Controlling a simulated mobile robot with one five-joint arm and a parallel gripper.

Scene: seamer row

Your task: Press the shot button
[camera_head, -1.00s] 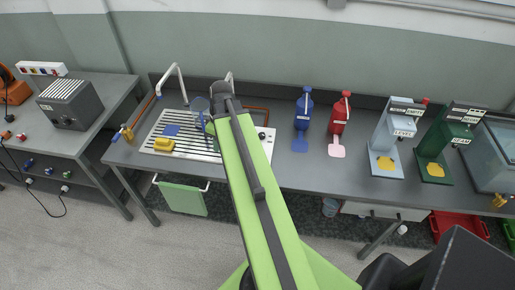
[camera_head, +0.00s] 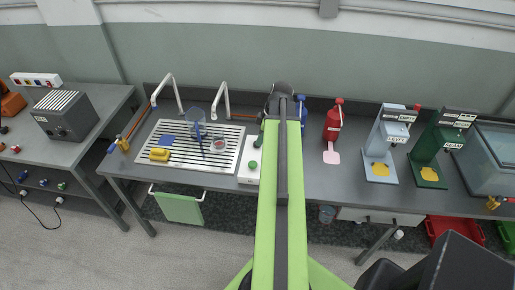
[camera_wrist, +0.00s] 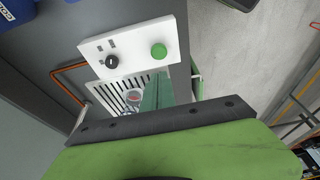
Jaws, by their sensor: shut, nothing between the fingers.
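A white box (camera_head: 243,174) stands at the right end of the grated drainer. A round green button (camera_head: 253,165) is on its top. In the wrist view the white box (camera_wrist: 131,47) shows the green button (camera_wrist: 158,50) and a black knob (camera_wrist: 112,61). Its markings are too small to read, so I cannot tell if this is the shot button. My gripper (camera_wrist: 157,86) is shut and empty, its green fingers appearing just below the green button in that view, apart from it in the picture. In the head view the fingers (camera_head: 259,140) show beside my arm, above the box.
Two white taps, a clear jug (camera_head: 195,120) and a yellow sponge (camera_head: 159,154) are at the drainer (camera_head: 180,165). A blue bottle (camera_head: 301,103), partly hidden by my arm, and a red bottle (camera_head: 334,121) stand right. Light blue (camera_head: 387,142) and green (camera_head: 437,145) dispensers stand farther right.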

